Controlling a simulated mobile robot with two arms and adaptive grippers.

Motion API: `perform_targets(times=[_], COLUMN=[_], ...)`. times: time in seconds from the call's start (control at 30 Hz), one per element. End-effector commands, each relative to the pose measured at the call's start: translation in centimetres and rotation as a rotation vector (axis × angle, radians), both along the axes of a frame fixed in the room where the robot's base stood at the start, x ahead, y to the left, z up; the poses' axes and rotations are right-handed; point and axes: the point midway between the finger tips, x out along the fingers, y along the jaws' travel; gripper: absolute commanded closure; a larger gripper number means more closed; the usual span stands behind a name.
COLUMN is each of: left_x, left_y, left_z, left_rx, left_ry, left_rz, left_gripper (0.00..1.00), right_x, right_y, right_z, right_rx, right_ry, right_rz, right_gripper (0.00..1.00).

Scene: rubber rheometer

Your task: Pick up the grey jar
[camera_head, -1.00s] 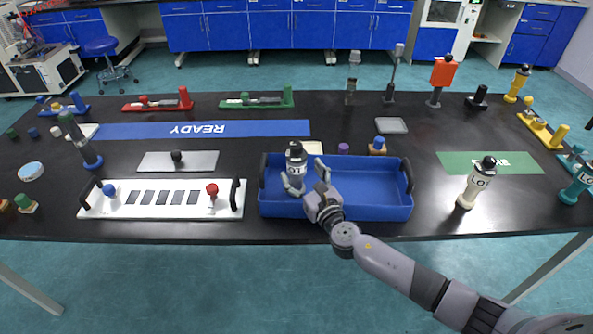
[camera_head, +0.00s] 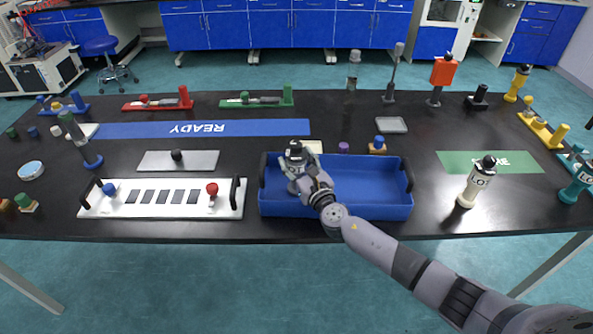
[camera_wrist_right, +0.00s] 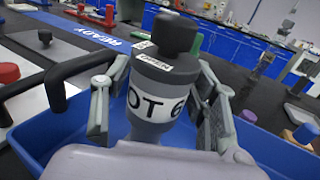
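The grey jar (camera_head: 294,161) has a black cap and a white label with black letters. It stands upright in the left part of the blue tray (camera_head: 375,204). My right gripper (camera_head: 303,170) is at the jar, with one finger on each side. In the right wrist view the jar (camera_wrist_right: 156,92) fills the space between the fingers of the right gripper (camera_wrist_right: 160,105), which look spread around it. Firm contact does not show. My left gripper is not in view.
The tray has black handles (camera_head: 409,174) at both ends; one stands close to the jar. A white panel (camera_head: 225,208) with knobs lies left of the tray. A cream jar (camera_head: 474,186) stands to the right. Black table is clear between tray and cream jar.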

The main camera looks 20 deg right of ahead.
Motion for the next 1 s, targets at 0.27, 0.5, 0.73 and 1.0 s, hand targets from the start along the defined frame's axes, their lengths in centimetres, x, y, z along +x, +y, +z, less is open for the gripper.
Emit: perform_targets(times=[0.27, 0.5, 0.73, 1.0], left_x=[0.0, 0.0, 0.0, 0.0], left_y=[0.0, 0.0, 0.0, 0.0], left_z=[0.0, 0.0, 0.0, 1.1], left_rx=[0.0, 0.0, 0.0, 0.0], left_ry=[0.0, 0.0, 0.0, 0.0], left_rz=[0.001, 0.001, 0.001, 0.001], left_gripper=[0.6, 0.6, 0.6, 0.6], right_x=[0.0, 0.0, 0.0, 0.0], right_y=[0.0, 0.0, 0.0, -0.1], right_z=[0.0, 0.0, 0.1, 1.8], right_rx=[0.0, 0.0, -0.001, 0.001], right_ry=[0.0, 0.0, -0.001, -0.003], right_rz=[0.0, 0.0, -0.001, -0.001], right_gripper=[0.67, 0.83, 0.86, 0.86])
